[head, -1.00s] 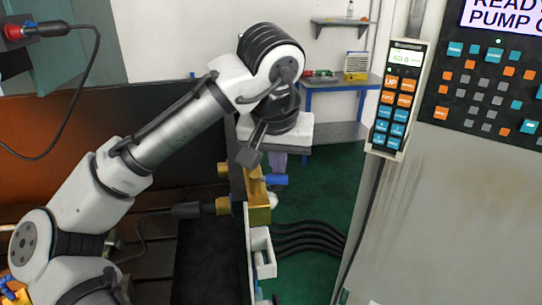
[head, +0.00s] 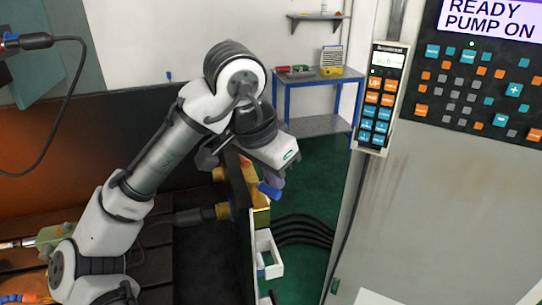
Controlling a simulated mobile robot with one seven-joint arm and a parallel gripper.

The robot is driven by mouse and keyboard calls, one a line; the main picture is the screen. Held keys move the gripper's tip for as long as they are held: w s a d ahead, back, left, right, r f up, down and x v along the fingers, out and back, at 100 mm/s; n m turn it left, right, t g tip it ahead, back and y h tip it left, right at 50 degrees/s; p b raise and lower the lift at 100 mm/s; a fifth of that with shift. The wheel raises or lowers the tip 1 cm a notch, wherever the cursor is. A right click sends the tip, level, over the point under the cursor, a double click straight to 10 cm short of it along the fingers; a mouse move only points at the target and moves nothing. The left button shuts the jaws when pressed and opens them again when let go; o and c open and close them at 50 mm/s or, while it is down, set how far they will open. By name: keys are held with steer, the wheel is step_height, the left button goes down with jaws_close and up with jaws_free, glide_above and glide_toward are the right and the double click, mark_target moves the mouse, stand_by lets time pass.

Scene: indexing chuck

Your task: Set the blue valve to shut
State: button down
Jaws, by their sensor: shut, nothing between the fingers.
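The blue valve handle (head: 268,190) sticks out to the right from a brass-coloured valve body (head: 261,215) on the edge of a dark panel. The handle slopes down to the right. My gripper (head: 273,181) is just above and beside the handle, with its white hand (head: 272,152) tilted over the valve. The purplish fingers are shut and hold nothing. They look very close to the handle; I cannot tell whether they touch it. Part of the valve is hidden behind the hand.
A white open box (head: 268,254) sits below the valve, with black hoses (head: 305,228) to its right. A keypad pendant (head: 381,98) hangs on the grey cabinet (head: 440,200), whose screen (head: 490,20) reads READY, PUMP ON. A blue table (head: 318,80) stands behind.

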steer(key=m, duration=0.2)
steer(key=s+a+m+g, duration=0.1)
steer(key=m, duration=0.1)
steer(key=shift+s+a+m+h, duration=0.1)
steer(key=shift+s+m+h, duration=0.05)
steer(key=shift+m+h, duration=0.2)
steer(key=shift+a, duration=0.1)
steer(key=shift+s+a, duration=0.1)
stand_by(0.5)
